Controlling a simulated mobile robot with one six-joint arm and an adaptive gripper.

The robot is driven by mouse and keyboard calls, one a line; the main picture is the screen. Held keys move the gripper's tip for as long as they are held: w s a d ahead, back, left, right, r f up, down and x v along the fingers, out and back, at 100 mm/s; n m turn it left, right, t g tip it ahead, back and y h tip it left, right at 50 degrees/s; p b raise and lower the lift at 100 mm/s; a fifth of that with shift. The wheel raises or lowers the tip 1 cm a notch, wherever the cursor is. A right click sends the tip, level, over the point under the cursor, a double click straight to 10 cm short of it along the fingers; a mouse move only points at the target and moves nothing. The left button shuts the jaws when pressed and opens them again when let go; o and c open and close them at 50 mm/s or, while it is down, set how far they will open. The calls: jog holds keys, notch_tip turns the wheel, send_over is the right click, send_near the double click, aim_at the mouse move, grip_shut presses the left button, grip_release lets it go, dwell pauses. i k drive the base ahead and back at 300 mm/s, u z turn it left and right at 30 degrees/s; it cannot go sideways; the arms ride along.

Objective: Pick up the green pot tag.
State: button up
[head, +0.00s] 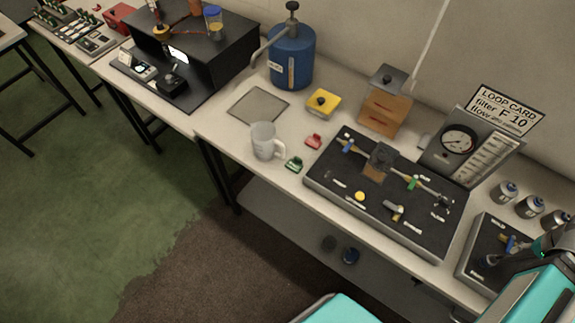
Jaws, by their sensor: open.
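A small green tag (294,164) lies on the pale bench top, near its front edge. A teal part of my arm (535,292) shows at the lower right, far from the green tag. I cannot make out my gripper's fingers in this view.
A blue canister (291,56), a grey mat (258,105), a yellow block (323,103) and a wooden box (384,101) stand behind the tags. A gauge panel (470,145) and several small cans (529,206) are to the right.

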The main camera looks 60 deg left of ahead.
aim_at(296, 167)
jog(key=u, duration=3.45)
jog(key=k, duration=0.3)
jog(key=z, duration=0.4)
